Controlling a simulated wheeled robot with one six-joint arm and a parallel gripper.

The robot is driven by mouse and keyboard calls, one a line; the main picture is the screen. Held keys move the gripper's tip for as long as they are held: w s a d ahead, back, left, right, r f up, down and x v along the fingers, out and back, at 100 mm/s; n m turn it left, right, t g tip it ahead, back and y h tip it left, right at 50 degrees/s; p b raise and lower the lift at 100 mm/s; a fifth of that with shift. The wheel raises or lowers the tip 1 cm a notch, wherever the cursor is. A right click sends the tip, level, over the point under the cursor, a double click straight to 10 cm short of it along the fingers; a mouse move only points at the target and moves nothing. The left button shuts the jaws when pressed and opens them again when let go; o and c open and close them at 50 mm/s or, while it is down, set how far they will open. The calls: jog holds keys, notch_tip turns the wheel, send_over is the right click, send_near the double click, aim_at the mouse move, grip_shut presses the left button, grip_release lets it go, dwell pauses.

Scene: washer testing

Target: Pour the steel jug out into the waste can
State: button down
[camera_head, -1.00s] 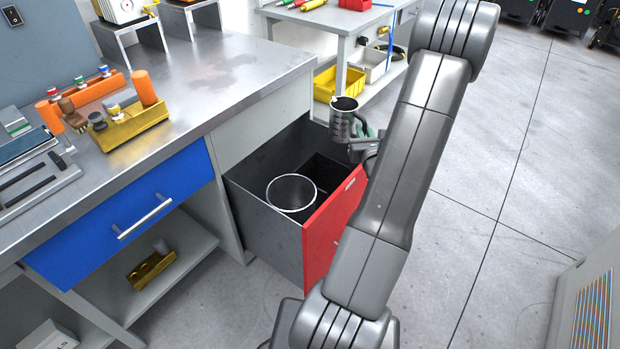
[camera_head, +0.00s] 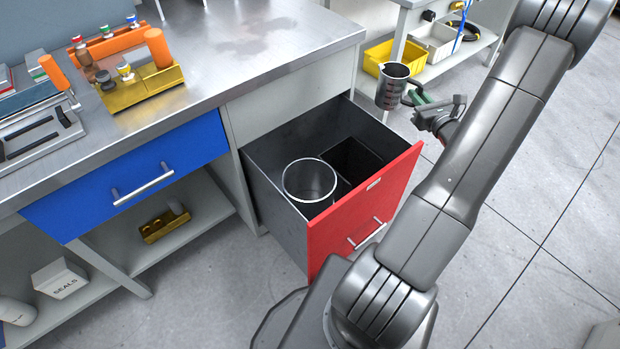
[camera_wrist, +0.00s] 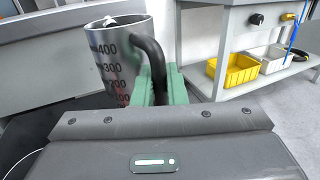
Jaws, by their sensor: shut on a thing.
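The steel jug (camera_head: 392,88), with dark volume marks and a black handle, is upright in the head view, above the back right of the open drawer. The jug also shows large in the wrist view (camera_wrist: 118,68). My gripper (camera_head: 417,98) has green fingertips and is shut on the jug's handle; the green fingers (camera_wrist: 162,90) sit on both sides of it in the wrist view. A round can (camera_head: 310,183) with a pale rim, which looks like the waste can, stands in the red-fronted drawer, below and left of the jug. The jug's contents are not clear.
The open drawer (camera_head: 366,205) has a dark square bin (camera_head: 357,160) beside the can. The steel worktop (camera_head: 240,60) edge is left of the jug. Behind stands a shelf with a yellow bin (camera_head: 392,68).

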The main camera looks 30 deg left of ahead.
aim_at(396, 104)
jog(key=a+f+n+g+y, duration=0.1)
jog(key=g, duration=0.1)
jog(key=s+a+f+n+g+y, duration=0.1)
jog(key=a+n+g, duration=0.1)
jog(key=a+f+n+g+y, duration=0.1)
jog(key=a+n+g+y, duration=0.1)
jog(key=g, duration=0.1)
jog(key=shift+s+a+f+b, duration=0.15)
jog(key=shift+s+f+b, duration=0.1)
jog(key=shift+f+b, duration=0.05)
jog(key=s+a+f+n+g, duration=0.2)
jog(key=f+n+g, duration=0.4)
jog(key=g, duration=0.5)
jog(key=shift+s+f+n+b, duration=0.4)
jog(key=shift+s+n, duration=0.2)
jog(key=shift+n, duration=0.1)
jog(key=shift+a+f, duration=0.1)
jog(key=shift+a, duration=0.05)
jog(key=s+a+n+t+h, duration=0.4)
jog(key=s+h, duration=0.2)
jog(key=shift+a+f+t+h+b, duration=0.3)
jog(key=shift+f+h+b, duration=0.05)
jog(key=shift+h+b, duration=0.05)
